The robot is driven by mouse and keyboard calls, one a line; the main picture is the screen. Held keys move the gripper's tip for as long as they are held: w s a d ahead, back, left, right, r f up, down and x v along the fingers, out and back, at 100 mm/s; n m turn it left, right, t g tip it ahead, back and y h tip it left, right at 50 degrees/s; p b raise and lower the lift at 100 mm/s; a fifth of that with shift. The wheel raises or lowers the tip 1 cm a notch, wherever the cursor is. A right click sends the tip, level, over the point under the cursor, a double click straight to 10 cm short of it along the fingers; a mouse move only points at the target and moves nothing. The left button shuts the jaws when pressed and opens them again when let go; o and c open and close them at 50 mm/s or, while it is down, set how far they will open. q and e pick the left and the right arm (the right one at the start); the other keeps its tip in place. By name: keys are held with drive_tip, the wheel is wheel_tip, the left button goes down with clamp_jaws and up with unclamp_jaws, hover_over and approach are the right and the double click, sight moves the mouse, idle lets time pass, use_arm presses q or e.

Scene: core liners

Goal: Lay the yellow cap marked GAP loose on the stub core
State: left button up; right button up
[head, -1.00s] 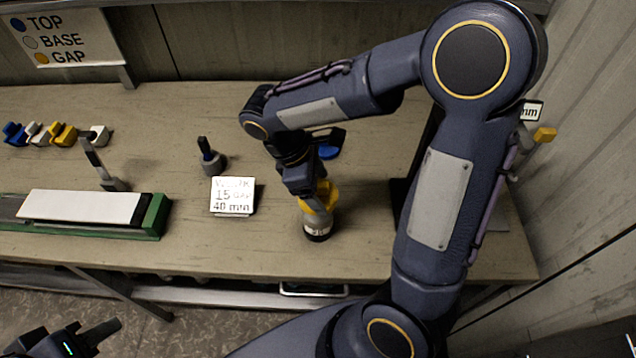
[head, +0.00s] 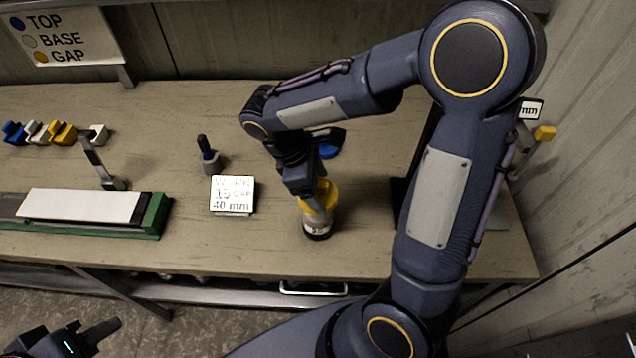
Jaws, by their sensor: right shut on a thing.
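A yellow cap (head: 326,193) sits at the top of the short stub core (head: 318,226), which stands upright on the bench near its front edge. My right gripper (head: 312,192) reaches down from above and is shut on the yellow cap. The cap looks to be touching the core's top, but the gripper hides part of the contact. Any marking on the cap cannot be read. My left gripper (head: 92,338) is at the bottom left, off the bench, with its fingers apart and nothing visible between them.
A sign (head: 233,193) reading 40 mm stands left of the core. A green tray (head: 156,222) with a white strip lies at the left. Several blue, white and yellow caps (head: 62,133) sit at the back left.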

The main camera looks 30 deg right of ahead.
drive_tip(key=shift+f, duration=0.45)
idle(0.5)
drive_tip(key=o, duration=1)
drive_tip(key=shift+r, duration=0.1)
drive_tip(key=shift+r+p, duration=2.05)
drive_tip(key=shift+r, duration=1.4)
